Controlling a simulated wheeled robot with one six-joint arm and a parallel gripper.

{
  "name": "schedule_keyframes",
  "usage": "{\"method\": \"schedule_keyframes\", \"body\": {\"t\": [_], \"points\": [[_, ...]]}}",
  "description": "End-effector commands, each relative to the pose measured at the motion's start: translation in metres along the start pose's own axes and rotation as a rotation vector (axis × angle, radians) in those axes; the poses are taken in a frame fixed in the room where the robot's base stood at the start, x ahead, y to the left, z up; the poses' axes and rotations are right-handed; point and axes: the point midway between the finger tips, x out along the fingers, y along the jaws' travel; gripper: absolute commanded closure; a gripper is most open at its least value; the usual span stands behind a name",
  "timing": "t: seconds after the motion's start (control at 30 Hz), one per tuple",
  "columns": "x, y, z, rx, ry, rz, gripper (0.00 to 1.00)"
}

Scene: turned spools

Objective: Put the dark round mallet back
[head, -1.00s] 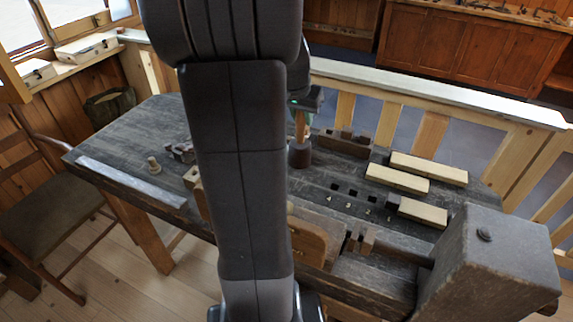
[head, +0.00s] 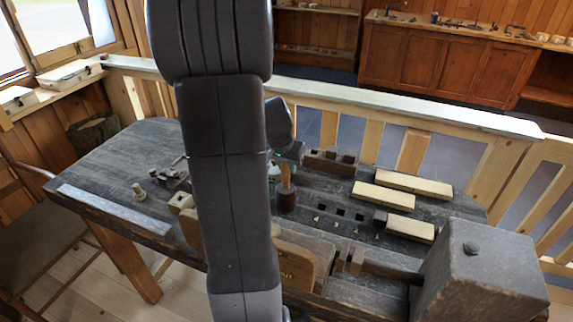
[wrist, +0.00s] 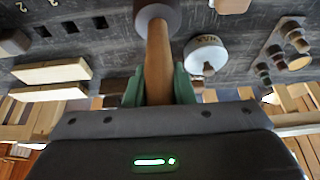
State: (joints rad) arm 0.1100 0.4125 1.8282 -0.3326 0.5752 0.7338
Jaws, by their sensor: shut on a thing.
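The dark round mallet (head: 286,199) has a dark cylindrical head and a light wooden handle. It is upright, head down, over the bench just right of my arm in the head view. I cannot tell whether its head touches the bench. In the wrist view its handle (wrist: 158,65) lies between the green fingers of my gripper (wrist: 158,90), which is shut on it; the mallet head shows at the top edge. In the head view my gripper is partly hidden behind my arm. Numbered square holes (head: 341,212) lie in the bench to the mallet's right.
Light rectangular blocks (head: 384,195) lie right of the holes. A dark wooden block with sockets (head: 328,162) stands behind the mallet. A white round tin (wrist: 205,54) and a rack of small bottles (wrist: 286,45) are near it in the wrist view. A large grey block (head: 485,265) stands front right.

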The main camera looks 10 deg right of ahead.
Motion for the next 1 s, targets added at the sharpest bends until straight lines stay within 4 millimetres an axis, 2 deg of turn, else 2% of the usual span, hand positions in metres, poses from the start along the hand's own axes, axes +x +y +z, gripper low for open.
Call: {"method": "schedule_keyframes", "body": {"t": [0.03, 0.13, 0.57, 0.67, 1.0], "points": [[0.001, 0.0, 0.001, 0.0, 0.0, 0.0, 0.74], [0.001, 0.0, 0.0, 0.0, 0.0, 0.0, 0.56], [-0.007, 0.0, -0.002, 0.0, 0.002, -0.001, 0.56], [-0.02, 0.0, -0.002, 0.0, 0.005, -0.002, 0.56], [-0.085, -0.001, -0.001, 0.0, 0.005, -0.003, 0.56]]}}
